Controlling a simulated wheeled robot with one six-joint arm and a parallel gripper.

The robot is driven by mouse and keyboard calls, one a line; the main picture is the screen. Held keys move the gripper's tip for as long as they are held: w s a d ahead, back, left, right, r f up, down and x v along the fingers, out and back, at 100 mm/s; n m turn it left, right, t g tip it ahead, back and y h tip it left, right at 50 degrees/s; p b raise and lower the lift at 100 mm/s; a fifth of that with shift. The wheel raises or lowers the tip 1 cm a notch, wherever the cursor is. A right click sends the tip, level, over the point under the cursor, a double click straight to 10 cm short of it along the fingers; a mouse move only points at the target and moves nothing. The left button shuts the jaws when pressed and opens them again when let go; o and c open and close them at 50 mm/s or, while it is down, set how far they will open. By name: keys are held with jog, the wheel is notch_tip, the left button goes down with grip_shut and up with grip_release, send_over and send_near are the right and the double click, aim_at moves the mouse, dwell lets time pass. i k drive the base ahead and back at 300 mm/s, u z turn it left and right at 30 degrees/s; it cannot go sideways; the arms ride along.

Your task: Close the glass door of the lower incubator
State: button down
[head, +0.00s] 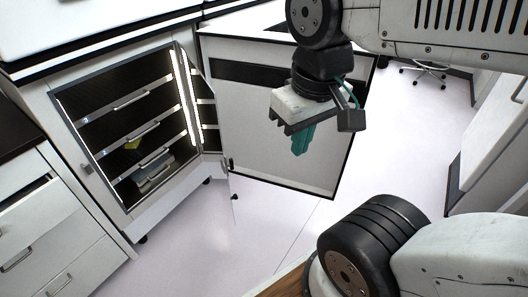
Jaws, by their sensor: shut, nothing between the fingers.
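The lower incubator (112,212) stands open at left, its dark interior lined with shelves and a bright light strip. Its narrow, dark-framed glass door (208,113) appears to stand open at the right side of the opening, seen at a steep angle. The larger white outer door (275,160) is swung wide open to the right of it. My gripper (301,145), with teal fingers, is shut and empty. It points down and overlaps the outer door in the picture, to the right of the glass door. Whether it touches the outer door is unclear.
Inside are metal shelves (130,101) with a yellow item (133,143) and a grey tray-like item. White drawers (40,230) stand at lower left. An office chair (425,72) is at the far right. The pale floor (215,240) before the incubator is clear.

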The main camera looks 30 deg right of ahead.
aim_at(202, 99)
jog(key=z, duration=1.3)
jog(key=i, duration=0.65)
jog(key=u, duration=1.95)
